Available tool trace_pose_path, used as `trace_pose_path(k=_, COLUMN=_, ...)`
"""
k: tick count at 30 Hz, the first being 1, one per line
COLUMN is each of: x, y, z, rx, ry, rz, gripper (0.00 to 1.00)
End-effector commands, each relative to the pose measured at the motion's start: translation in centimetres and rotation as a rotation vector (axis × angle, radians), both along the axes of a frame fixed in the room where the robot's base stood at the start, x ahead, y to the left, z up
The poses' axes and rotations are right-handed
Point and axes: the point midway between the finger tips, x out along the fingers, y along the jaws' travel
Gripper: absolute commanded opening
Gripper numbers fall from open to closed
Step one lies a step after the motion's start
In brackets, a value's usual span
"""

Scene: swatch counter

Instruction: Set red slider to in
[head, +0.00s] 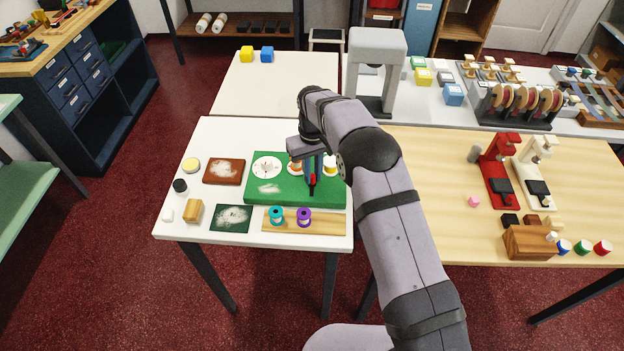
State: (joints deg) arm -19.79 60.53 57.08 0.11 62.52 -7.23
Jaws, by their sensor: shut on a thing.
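A green panel box (250,187) lies on the white table, with a round white dial (267,167) on its left part. My gripper (312,187) reaches down over the middle of the box from above. A small red piece (312,180), which looks like the red slider, shows at its fingertips. My gripper is shut on it. My fingers and wrist hide most of the slider and its track, so I cannot tell which position it is in. White and yellow round parts (330,170) show on the box just right of my gripper.
A teal spool (276,215) and a purple spool (304,216) stand on a wooden strip in front of the box. A brown board (224,171) and a dark green board (233,218) lie to the left. My arm covers the right side.

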Motion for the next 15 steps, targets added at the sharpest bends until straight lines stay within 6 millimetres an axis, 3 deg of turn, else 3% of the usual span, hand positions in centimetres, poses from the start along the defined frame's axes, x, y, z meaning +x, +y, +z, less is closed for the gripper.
trace_pose_path(k=4, x=1.04, y=0.07, z=0.05, rx=0.004, ry=-0.004, rz=0.0, gripper=0.0)
trace_pose_path(k=15, x=1.5, y=0.05, z=0.26, rx=0.005, ry=-0.011, rz=-0.001, gripper=0.0)
